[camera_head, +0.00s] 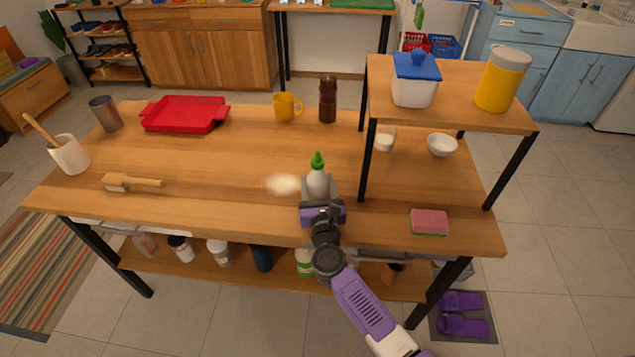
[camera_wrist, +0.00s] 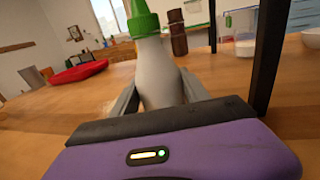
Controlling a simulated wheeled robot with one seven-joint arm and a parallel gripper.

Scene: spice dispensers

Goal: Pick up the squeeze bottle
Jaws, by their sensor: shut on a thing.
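The squeeze bottle (camera_head: 318,181) has a whitish body and a green pointed cap. It stands upright on the wooden table (camera_head: 230,215) near the front edge, left of the small shelf. My gripper (camera_head: 320,194) is shut on the bottle's body, coming from the front. In the wrist view the bottle (camera_wrist: 156,75) is between the two grey fingers (camera_wrist: 155,92), one on each side. The purple gripper body hides the bottle's base there, so I cannot tell whether it touches the table.
A pale spill or powder patch (camera_head: 283,184) lies left of the bottle. The raised shelf (camera_head: 452,95) stands close on the right, its black leg (camera_head: 368,163) near my gripper. A sponge (camera_head: 429,222) lies at the front right. A brown mill (camera_head: 327,99) and yellow mug (camera_head: 286,107) stand behind.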

